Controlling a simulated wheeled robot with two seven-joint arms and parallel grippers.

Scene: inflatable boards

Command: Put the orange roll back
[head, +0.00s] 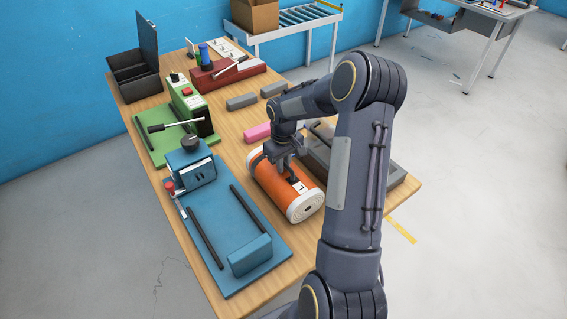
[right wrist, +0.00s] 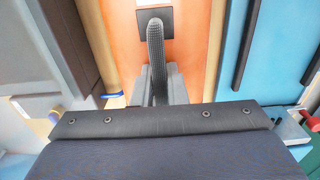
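The orange roll (head: 267,181) lies on the wooden table, with a pale ringed end facing the front right and a white label on its top. My right gripper (head: 291,175) reaches down onto the top of the roll from above. In the right wrist view the orange surface (right wrist: 190,60) fills the middle, with a dark square patch (right wrist: 172,17) under the ribbed fingertip (right wrist: 156,40). One finger hides the other, so I cannot tell how far they are apart or whether they grip anything. My left gripper is not in view.
A blue board device (head: 225,225) lies left of the roll, and a dark grey case (head: 393,177) lies close on its right. A pink block (head: 257,132), grey blocks (head: 241,101) and a green device (head: 190,105) stand farther back. The table's front edge is close.

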